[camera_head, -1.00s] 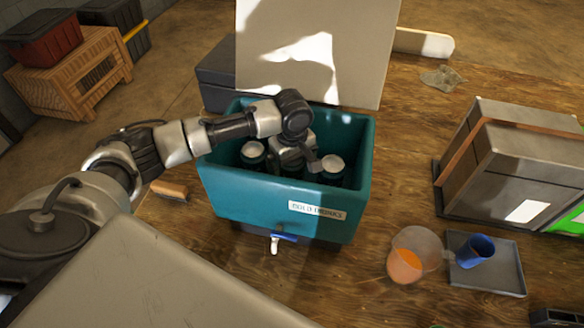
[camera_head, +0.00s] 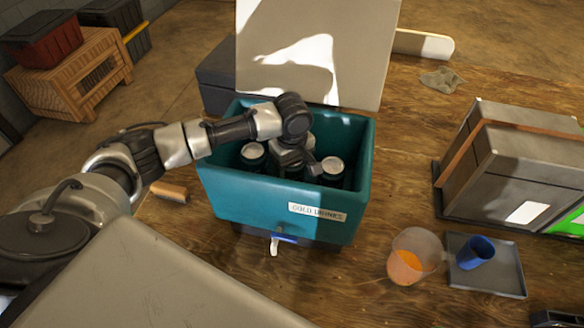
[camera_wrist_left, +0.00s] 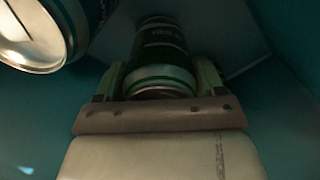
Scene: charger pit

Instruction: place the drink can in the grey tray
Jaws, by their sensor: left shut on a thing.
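My left gripper (camera_head: 292,160) reaches down into a teal cooler (camera_head: 270,205) labelled "COLD DRINKS". In the left wrist view, the gripper's fingers (camera_wrist_left: 160,82) are shut on a green drink can (camera_wrist_left: 162,45), one on each side of it. In the head view the gripper mostly hides this can. Two other cans with pale tops stand in the cooler, a left one (camera_head: 253,152) and a right one (camera_head: 333,165). The grey tray (camera_head: 507,272) lies flat on the table at the lower right, with a blue cup (camera_head: 475,251) on it. My right gripper is not in view.
A clear cup with orange drink (camera_head: 405,266) stands just left of the tray. A strapped grey box (camera_head: 520,165) stands behind the tray. Bare wood lies between cooler and box.

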